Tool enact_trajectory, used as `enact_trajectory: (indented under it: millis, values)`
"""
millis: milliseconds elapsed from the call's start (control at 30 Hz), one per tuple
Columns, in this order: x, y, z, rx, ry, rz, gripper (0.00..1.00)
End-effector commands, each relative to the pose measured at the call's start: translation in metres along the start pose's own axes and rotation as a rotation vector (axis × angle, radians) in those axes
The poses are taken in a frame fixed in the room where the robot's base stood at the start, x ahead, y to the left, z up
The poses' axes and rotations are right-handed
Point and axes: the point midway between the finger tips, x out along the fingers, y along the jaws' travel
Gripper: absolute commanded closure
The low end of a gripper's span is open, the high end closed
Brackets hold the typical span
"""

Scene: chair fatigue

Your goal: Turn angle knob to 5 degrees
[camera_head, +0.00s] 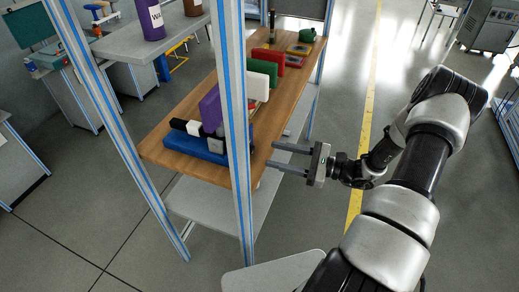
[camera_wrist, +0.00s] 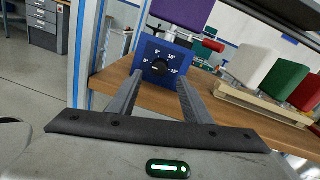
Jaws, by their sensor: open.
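The blue fixture (camera_head: 203,147) lies on the near end of the wooden table in the head view. In the wrist view its blue front panel (camera_wrist: 150,48) carries a round black angle knob (camera_wrist: 159,67) with white degree marks from 0 to 15 around it. The knob's exact setting is too small to read. My gripper (camera_head: 271,155) is open and empty, its two fingers pointing at the table's right edge in the head view. In the wrist view my gripper (camera_wrist: 160,78) has a finger on each side of the knob's line, apart from the panel.
A purple block (camera_head: 210,108) stands upright at the fixture. White (camera_head: 259,87), green (camera_head: 264,66) and red (camera_head: 267,57) panels stand farther along the wooden table (camera_head: 189,93). A blue-striped metal post (camera_head: 235,120) rises beside the table. Open floor lies to the right.

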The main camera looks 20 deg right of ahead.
Motion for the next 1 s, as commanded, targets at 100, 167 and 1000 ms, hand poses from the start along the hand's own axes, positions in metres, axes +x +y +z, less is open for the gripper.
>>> enact_trajectory:
  millis: [100,167,1000]
  values:
    - [0.025,0.000,0.001,0.002,-0.002,0.002,0.55]
    - [0.035,0.001,0.001,0.002,-0.002,0.003,0.55]
    - [0.062,0.000,0.000,0.000,0.000,0.000,0.96]
